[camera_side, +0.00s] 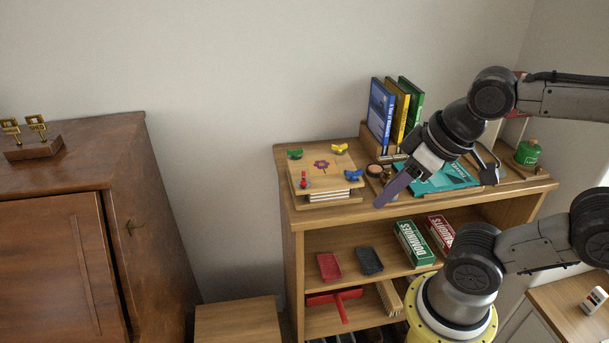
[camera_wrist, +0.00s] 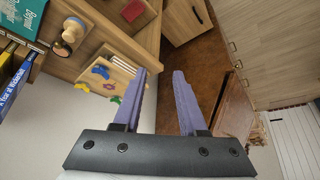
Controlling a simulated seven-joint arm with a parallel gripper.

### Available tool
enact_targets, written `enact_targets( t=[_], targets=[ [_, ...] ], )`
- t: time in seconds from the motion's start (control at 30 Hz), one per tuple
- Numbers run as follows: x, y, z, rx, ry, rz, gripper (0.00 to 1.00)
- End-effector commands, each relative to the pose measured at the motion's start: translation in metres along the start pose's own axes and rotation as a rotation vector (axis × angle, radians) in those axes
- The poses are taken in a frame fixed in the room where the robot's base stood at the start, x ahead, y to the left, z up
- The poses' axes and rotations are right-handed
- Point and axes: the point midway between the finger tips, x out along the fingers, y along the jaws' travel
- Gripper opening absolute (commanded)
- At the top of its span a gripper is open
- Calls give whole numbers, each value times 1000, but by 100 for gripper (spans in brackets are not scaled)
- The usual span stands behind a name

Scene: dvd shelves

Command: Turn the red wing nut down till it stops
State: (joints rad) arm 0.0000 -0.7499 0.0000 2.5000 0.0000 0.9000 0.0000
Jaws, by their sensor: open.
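The red wing nut (camera_side: 304,180) stands upright at the near left corner of a wooden flower press (camera_side: 322,178) on top of the shelf unit. Blue (camera_side: 353,175), yellow (camera_side: 340,148) and green (camera_side: 295,154) wing nuts stand at its other corners. My gripper (camera_side: 388,196) is open and empty, to the right of the press and apart from it, near the shelf top's front edge. In the wrist view my gripper's purple fingers (camera_wrist: 161,74) are spread, with the press beyond the left finger. I cannot make out the red wing nut there.
Upright books (camera_side: 381,115) stand behind my arm. A teal book (camera_side: 446,178) lies under it, with a round wooden-topped item (camera_side: 374,170) nearby. A green pot (camera_side: 527,152) is at the right. Space above the press is clear.

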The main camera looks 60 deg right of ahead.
Motion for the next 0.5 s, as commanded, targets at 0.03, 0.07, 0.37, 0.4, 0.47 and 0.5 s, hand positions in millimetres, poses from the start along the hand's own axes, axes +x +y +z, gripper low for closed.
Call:
enact_targets(
  t=[0.03, 0.07, 0.37, 0.4, 0.47, 0.5],
  targets=[
    [0, 0, 0, 0, 0, 0, 41],
    [0, 0, 0, 0, 0, 0, 41],
    [0, 0, 2, -36, -11, 0, 70],
    [-1, 0, 5, -64, -24, -1, 77],
    [-9, 0, 1, -122, -28, -2, 82],
    [-16, 0, -6, -169, -30, -3, 82]
  ],
)
